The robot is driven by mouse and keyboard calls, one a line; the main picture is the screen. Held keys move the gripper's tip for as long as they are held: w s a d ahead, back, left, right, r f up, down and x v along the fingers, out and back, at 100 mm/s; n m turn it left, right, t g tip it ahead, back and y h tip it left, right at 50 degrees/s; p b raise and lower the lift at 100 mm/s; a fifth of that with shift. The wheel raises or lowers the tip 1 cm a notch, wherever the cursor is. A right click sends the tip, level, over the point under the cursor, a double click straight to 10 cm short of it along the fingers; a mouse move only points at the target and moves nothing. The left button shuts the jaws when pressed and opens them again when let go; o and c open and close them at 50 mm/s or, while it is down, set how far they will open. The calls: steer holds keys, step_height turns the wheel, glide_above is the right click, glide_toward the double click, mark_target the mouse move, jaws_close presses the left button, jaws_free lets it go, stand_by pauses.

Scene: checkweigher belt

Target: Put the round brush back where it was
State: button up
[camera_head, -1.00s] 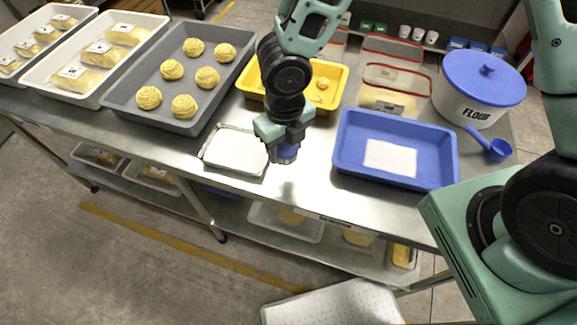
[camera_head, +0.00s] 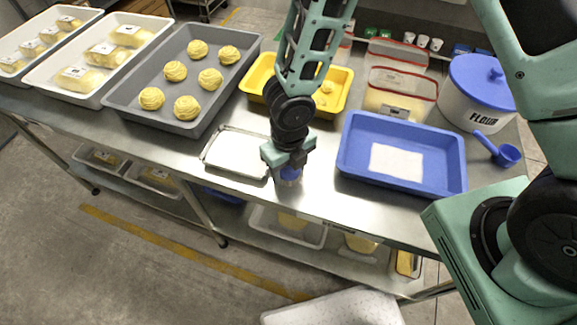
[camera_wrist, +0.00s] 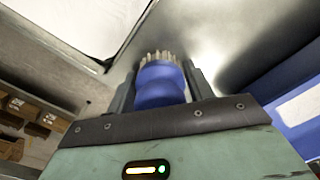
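The round brush (camera_wrist: 160,88) has a blue body and pale bristles, which point away from my palm in the wrist view. It sits between the two fingers of my gripper (camera_wrist: 160,85), which are shut on it. In the head view my gripper (camera_head: 288,172) points down over the front of the steel table, between the small metal tray and the blue tray. The blue of the brush (camera_head: 289,174) shows below it. I cannot tell whether the bristles touch the table.
The small metal tray (camera_head: 207,158) lies just left of my gripper, the blue tray (camera_head: 350,172) to its right. A yellow tray (camera_head: 341,104) stands behind, a grey tray (camera_head: 118,106) of dough far left. A flour tub (camera_head: 465,100) and blue scoop (camera_head: 508,155) are at right.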

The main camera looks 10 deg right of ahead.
steer(key=shift+o, duration=1.2)
step_height(320, 180, up, 12)
steer(key=p, duration=0.3)
steer(key=shift+r, duration=0.15)
steer(key=s+d+r+m, duration=0.2)
steer(key=s+r+m, duration=0.5)
steer(key=m, duration=0.9)
steer(key=s+d+r+m, duration=0.2)
steer(key=s+r+m, duration=0.5)
steer(key=m, duration=0.9)
steer(key=shift+d+r+m+y, duration=0.25)
steer(key=shift+r+m+y, duration=0.05)
steer(key=shift+r, duration=0.05)
steer(key=shift+s, duration=0.1)
